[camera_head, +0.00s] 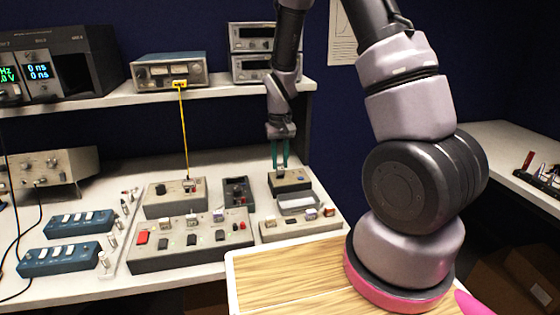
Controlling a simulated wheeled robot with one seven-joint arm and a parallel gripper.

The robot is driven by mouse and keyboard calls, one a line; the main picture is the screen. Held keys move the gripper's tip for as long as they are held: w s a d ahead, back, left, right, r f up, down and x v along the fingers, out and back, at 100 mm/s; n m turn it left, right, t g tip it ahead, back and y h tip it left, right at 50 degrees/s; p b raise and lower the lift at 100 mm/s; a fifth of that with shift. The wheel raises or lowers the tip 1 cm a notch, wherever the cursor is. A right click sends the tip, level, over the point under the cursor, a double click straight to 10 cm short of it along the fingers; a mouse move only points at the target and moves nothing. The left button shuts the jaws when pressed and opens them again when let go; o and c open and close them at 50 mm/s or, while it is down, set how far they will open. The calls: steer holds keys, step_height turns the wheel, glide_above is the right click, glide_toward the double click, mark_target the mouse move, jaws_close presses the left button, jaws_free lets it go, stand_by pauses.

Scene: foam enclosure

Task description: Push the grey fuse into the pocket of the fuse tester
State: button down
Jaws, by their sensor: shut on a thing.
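My gripper (280,166) has teal fingers and points straight down at the back of the bench. Its fingertips are at the top of a small dark box with a tan front (290,187), which looks like the fuse tester. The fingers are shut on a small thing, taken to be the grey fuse. It is too small to make out clearly, and I cannot tell whether it sits in the pocket or above it.
A grey tray (299,203) and a low block with small coloured parts (299,226) stand in front of the box. A wide switch panel (190,245) and a dark meter (237,193) are to the left. The shelf (200,92) with instruments runs behind.

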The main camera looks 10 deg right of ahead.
mark_target(280, 162)
steer(key=shift+f, duration=1.6)
steer(key=c, duration=0.6)
jaws_free()
steer(key=shift+r, duration=0.1)
step_height(280, 162, up, 11)
steer(key=shift+f, duration=0.15)
steer(key=shift+r, duration=0.25)
steer(key=s+d+r+m+t+y, duration=0.15)
steer(key=s+r, duration=0.25)
steer(key=r, duration=0.4)
steer(key=s+d+r+m+t, duration=0.1)
steer(key=s+d+r+t, duration=0.15)
steer(key=r, duration=0.65)
steer(key=s+d+r+m+t, duration=0.1)
steer(key=s+r, duration=0.3)
steer(key=s, duration=0.2)
steer(key=s+r+t, duration=0.2)
steer(key=s+r, duration=0.2)
steer(key=s, duration=0.2)
steer(key=shift+s+d+r+m, duration=0.25)
steer(key=shift+s+d+m, duration=0.1)
steer(key=shift+d, duration=0.05)
